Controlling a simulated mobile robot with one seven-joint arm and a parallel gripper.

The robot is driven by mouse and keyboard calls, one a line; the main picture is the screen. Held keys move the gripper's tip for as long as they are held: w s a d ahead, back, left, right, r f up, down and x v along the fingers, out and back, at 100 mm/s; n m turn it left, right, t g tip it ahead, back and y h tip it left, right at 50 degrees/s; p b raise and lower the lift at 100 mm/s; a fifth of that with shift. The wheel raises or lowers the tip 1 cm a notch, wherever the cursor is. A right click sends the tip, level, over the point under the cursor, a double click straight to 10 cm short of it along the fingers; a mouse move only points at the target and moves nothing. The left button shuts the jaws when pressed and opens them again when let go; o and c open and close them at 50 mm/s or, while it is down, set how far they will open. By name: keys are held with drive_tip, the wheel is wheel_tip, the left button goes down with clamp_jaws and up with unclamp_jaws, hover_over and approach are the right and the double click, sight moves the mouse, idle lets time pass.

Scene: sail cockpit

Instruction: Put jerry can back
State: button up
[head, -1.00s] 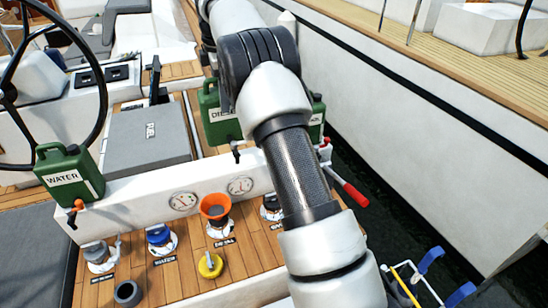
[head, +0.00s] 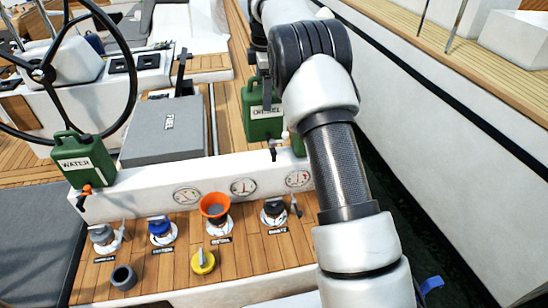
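A green jerry can labelled DIESEL (head: 263,125) stands behind the white gauge panel, with its right side close to my arm. A second green jerry can labelled WATER (head: 84,162) stands at the left end of that panel. My arm reaches from the bottom right up to the top centre. Part of my gripper (head: 266,88) seems to show above the DIESEL can, dark and small. Its fingers, and whether they touch the can, are not clear.
A grey box lid labelled FUEL (head: 170,130) lies behind the panel. The white panel (head: 130,188) carries several gauges. Deck fillers, an orange funnel (head: 215,206) and a yellow cap (head: 203,262) are in front. A steering wheel (head: 45,75) is at left; dark water is at right.

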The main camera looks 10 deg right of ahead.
sight(265, 118)
drive_tip(key=shift+f, duration=5.1)
drive_tip(key=o, duration=2.1)
drive_tip(key=shift+s+f, duration=0.1)
drive_tip(key=shift+c, duration=0.2)
